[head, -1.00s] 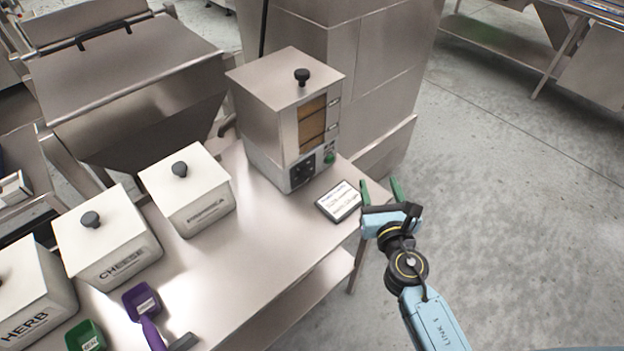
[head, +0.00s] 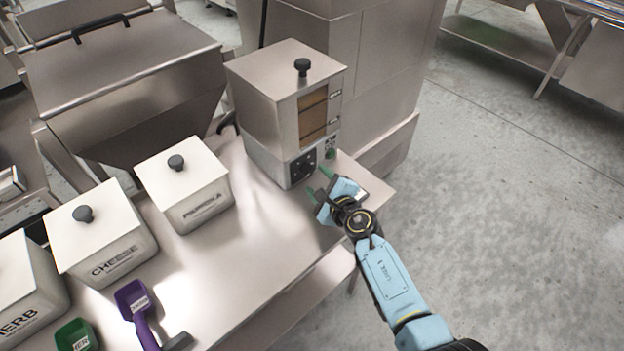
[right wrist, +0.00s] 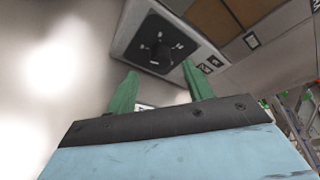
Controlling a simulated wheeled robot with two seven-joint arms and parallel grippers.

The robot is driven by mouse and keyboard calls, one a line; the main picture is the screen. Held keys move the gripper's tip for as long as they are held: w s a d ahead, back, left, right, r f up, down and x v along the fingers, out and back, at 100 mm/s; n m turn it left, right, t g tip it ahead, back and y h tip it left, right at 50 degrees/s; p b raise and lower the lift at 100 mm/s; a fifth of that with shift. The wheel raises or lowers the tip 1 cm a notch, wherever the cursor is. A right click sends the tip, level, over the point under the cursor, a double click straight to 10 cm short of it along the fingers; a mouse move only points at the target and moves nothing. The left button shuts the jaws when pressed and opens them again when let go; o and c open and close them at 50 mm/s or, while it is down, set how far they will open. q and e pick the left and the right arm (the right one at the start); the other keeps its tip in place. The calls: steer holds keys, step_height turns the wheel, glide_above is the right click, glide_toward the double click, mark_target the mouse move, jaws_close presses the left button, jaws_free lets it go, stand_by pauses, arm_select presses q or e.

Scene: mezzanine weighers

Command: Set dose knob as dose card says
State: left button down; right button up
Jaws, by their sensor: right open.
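The dose knob (head: 301,169) is a dark round knob on a black panel, low on the front of the steel dispenser (head: 268,92). In the right wrist view the knob (right wrist: 155,52) sits among white marks too blurred to read, and its setting is unclear. The dose card (head: 361,192) lies on the table, mostly hidden by my right gripper, so its writing cannot be read. My right gripper (head: 318,183) has its green fingers open and empty, in front of the panel. In the wrist view its fingertips (right wrist: 160,70) point at the knob, apparently apart from it. My left gripper is not in view.
A green button (head: 330,153) sits right of the knob. White lidded bins (head: 187,185) line the table's left side, with purple (head: 135,297) and green (head: 75,336) scoops in front. The middle of the steel table (head: 245,255) is clear. Its right edge drops to open floor.

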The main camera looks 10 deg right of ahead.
mark_target(310, 172)
steer(key=shift+b+x, duration=0.8)
steer(key=shift+x, duration=1.2)
steer(key=c, duration=1)
steer(key=shift+o, duration=0.2)
steer(key=shift+r+m+p, duration=0.1)
steer(key=shift+m+p, duration=0.3)
steer(key=shift+p, duration=0.3)
steer(key=shift+d+m+g+y+p, duration=0.15)
steer(key=shift+m+g+y+p, duration=0.35)
steer(key=shift+m+g+p, duration=0.25)
steer(key=shift+w+m, duration=0.1)
steer(key=shift+m, duration=0.45)
steer(key=shift+d+m+g+y, duration=0.1)
steer(key=shift+m+g+y, duration=0.35)
steer(key=shift+m, duration=0.35)
